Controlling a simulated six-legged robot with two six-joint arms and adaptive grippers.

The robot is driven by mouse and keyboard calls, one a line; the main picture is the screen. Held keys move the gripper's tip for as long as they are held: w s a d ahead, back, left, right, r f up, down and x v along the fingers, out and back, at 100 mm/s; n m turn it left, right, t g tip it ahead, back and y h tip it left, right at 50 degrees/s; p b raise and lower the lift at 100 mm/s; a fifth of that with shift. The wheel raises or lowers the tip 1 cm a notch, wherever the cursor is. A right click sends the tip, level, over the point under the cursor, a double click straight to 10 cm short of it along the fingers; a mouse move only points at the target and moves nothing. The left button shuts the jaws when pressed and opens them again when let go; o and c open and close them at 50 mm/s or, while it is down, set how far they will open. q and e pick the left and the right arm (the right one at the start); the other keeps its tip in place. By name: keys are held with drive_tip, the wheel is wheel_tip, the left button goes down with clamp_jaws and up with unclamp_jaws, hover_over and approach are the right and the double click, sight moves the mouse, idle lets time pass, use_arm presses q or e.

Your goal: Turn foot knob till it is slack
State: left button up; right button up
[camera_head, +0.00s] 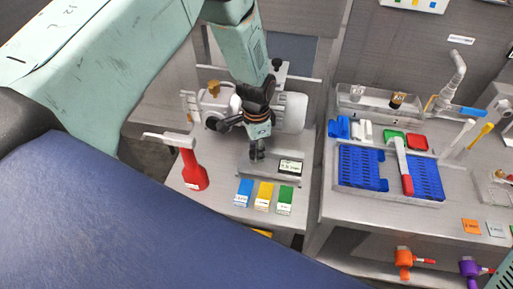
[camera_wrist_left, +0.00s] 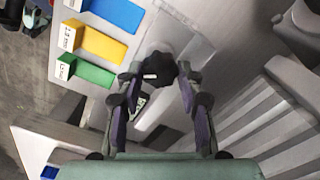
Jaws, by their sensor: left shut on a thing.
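The foot knob (camera_wrist_left: 160,66) is black and lobed, with a small white mark, on a grey metal base, as my left wrist view shows. My left gripper (camera_wrist_left: 160,76) has a finger on either side of it and is shut on it. In the head view my left arm comes down from the top, and the left gripper (camera_head: 257,152) points down at the grey base plate (camera_head: 262,171) of a machine with a white cylinder (camera_head: 291,112). There the gripper mostly hides the knob. My right gripper is not in view.
Blue, yellow (camera_head: 264,195) and green blocks stand just in front of the base plate. A red bottle-like thing (camera_head: 193,172) with a white top stands to the left. Blue trays (camera_head: 362,168) and brushes lie on the counter to the right, across a gap.

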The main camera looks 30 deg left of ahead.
use_arm(q)
drive_tip(key=shift+s, duration=0.15)
idle(0.4)
drive_tip(key=o, duration=1.2)
drive_tip(key=shift+a, duration=0.1)
drive_tip(key=shift+c, duration=0.2)
